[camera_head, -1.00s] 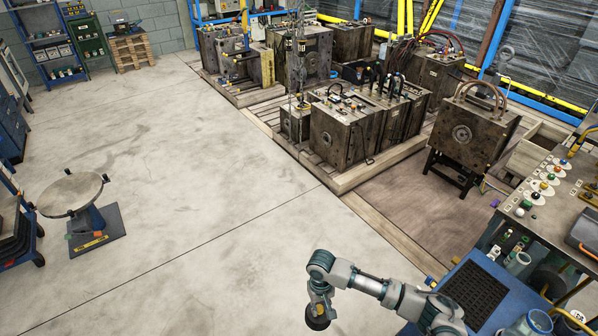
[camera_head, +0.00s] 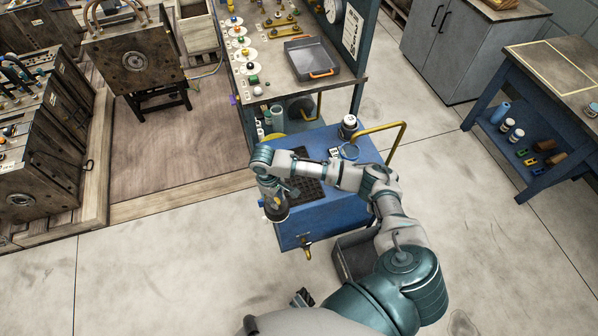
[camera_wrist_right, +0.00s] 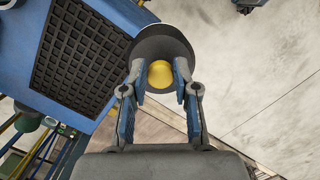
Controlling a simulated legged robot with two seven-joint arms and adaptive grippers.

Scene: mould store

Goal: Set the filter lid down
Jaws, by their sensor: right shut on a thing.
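My right gripper (camera_head: 273,197) is shut on the yellow knob (camera_wrist_right: 160,74) of the filter lid (camera_head: 277,212). The lid is a dark round disc and also shows in the right wrist view (camera_wrist_right: 160,42), between and beyond the fingers. It hangs in the air by the left front edge of a blue cart (camera_head: 335,216). In the wrist view the lid shows mostly against the floor, just right of the cart's edge. A black grid mat (camera_wrist_right: 77,50) lies on the cart top; in the head view my arm covers part of it. My left gripper is not in view.
A workbench with a grey tray (camera_head: 311,59) stands behind.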

